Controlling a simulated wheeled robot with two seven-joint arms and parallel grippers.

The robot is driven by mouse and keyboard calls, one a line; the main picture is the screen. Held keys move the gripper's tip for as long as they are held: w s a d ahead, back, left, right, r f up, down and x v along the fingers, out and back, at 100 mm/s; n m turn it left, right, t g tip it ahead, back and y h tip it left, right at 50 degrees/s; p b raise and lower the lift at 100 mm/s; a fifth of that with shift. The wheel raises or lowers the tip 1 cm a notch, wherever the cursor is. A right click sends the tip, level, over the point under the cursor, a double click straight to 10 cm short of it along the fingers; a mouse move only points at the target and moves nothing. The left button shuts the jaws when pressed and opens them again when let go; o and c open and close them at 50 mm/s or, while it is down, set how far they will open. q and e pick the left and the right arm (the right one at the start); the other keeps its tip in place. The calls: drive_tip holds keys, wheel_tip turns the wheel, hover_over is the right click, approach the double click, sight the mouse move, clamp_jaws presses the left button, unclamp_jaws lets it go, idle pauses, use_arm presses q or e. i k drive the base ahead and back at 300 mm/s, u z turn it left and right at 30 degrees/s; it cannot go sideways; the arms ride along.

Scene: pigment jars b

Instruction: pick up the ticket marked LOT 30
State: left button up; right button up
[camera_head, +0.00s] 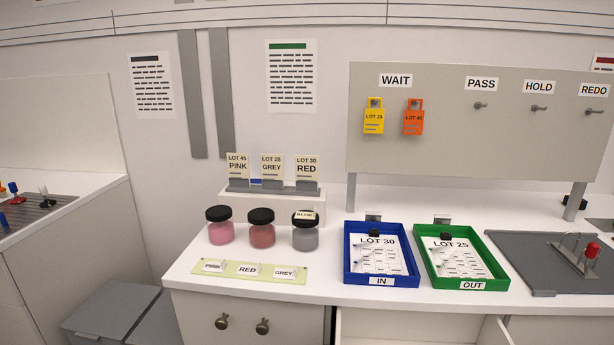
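A cream card reading LOT 30 RED (307,169) stands upright at the right end of a grey card holder (272,190) on a white raised block. Beside it stand a card reading LOT 25 GREY (271,167) and one reading LOT 45 PINK (237,165). A sheet headed LOT 30 (385,262) lies under a clip in the blue IN tray (348,279). On the board hang a yellow LOT 25 tag (373,118) and an orange tag (413,119), whose lot number is hard to read. Neither of my grippers is in view.
Three black-lidded jars (262,235) stand before the block, behind a pale green label strip (240,271). A green OUT tray (488,284) and a grey mat (524,252) lie to the right. The peg board (450,150) rises behind the trays. A drawer below appears open.

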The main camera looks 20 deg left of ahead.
sight(306, 167)
drive_tip(key=k, duration=1)
drive_tip(key=u, duration=1.1)
drive_tip(key=i, duration=1.45)
drive_tip(key=z, duration=0.9)
